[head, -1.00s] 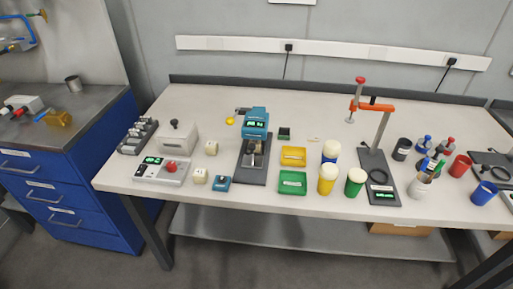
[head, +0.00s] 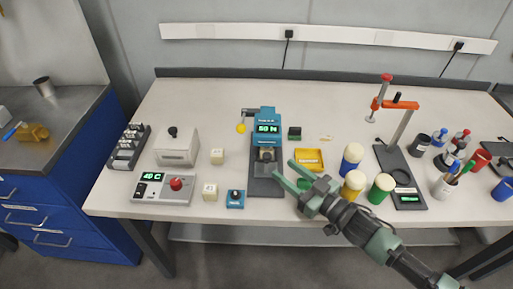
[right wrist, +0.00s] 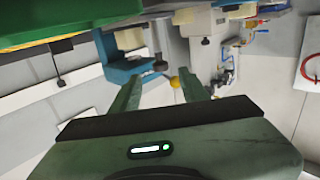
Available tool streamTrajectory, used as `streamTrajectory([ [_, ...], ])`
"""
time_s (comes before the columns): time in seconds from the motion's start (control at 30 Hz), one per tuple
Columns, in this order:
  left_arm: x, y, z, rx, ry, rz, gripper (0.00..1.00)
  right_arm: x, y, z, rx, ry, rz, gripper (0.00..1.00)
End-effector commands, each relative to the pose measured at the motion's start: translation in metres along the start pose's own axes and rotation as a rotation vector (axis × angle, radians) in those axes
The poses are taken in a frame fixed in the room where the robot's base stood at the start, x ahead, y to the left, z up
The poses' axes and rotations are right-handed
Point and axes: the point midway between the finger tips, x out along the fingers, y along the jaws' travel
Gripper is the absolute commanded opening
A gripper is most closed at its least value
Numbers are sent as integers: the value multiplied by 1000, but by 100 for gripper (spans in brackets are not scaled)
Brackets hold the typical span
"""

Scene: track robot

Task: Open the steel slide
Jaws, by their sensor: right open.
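A teal machine (head: 267,130) with a lit green display stands on a dark base plate (head: 265,186) near the middle of the bench. A steel block, which looks like the slide (head: 266,156), sits low at its front; whether it is open or shut is too small to tell. A yellow knob (head: 241,128) is on the machine's left side. My right gripper (head: 284,170) is open and empty, its fingers pointing at the machine just right of the base plate. In the right wrist view the machine (right wrist: 128,70) lies ahead of the fingers. My left gripper is not in view.
A yellow tray (head: 309,159) lies behind my right gripper.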

Motion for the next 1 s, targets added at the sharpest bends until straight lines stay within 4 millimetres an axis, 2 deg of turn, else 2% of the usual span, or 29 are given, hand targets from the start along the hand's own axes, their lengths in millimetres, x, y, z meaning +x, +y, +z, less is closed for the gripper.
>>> streamTrajectory([
  [0.07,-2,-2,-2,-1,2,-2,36,8,0,-1,1,2,-2,45],
  [0.17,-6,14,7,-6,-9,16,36,24,-1,-3,2,3,-2,45],
  [0.3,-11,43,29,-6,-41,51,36,48,-1,-3,0,3,-1,45],
  [0.37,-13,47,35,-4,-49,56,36,56,-1,-2,1,2,-1,45],
  [0.47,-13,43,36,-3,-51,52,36,67,0,-1,1,2,0,45],
  [0.57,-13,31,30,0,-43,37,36,73,0,-1,1,1,0,45],
  [0.7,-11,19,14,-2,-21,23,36,75,-1,0,0,0,0,45],
  [0.83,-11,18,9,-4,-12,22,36,75,-1,0,0,1,0,45],
  [0.87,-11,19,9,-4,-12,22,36,75,-1,0,0,1,0,42],
  [1.0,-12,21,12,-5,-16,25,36,75,-1,0,1,1,0,3],
])
